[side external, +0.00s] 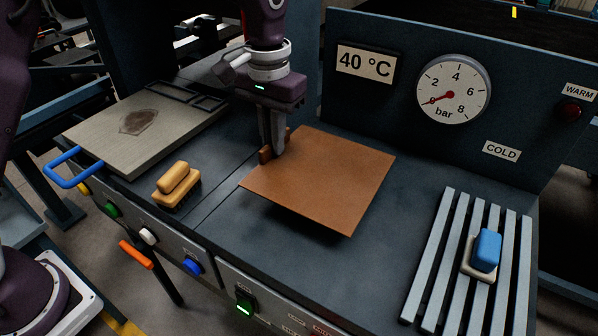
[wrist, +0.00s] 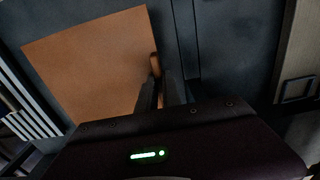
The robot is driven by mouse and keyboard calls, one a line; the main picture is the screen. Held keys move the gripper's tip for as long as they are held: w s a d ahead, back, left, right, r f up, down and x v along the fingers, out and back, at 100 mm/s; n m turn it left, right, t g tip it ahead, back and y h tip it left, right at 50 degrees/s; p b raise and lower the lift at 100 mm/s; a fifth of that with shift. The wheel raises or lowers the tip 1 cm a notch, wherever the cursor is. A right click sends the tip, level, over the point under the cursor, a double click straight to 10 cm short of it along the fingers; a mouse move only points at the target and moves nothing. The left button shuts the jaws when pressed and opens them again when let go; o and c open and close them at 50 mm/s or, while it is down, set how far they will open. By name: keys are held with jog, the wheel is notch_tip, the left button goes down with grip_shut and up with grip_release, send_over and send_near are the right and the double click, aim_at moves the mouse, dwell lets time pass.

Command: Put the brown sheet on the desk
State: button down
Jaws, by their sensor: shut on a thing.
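The brown sheet (side external: 325,180) is a thin flat square with a small brown grip tab (side external: 265,155) on its left edge. My gripper (side external: 273,152) points down and is shut on the sheet at that tab. The sheet hangs roughly level over the dark desk (side external: 235,215), with a shadow below its near edge, so it appears a little above the surface. In the wrist view the sheet (wrist: 90,65) spreads left of my fingers (wrist: 162,92), and the tab (wrist: 154,65) is by the fingertips. The exact gap below the sheet is hidden.
A grey plate (side external: 140,125) with a dark stain and blue handle lies left. A wooden-handled brush (side external: 177,184) is in front of it. A slatted rack (side external: 450,260) with a blue-topped block (side external: 487,250) stands right. A gauge panel (side external: 400,90) rises behind.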

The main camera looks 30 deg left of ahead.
aim_at(275, 161)
notch_tip(275, 161, down, 5)
dwell(0.3)
jog(key=c, duration=1.5)
grip_release()
jog(key=shift+f, duration=0.15)
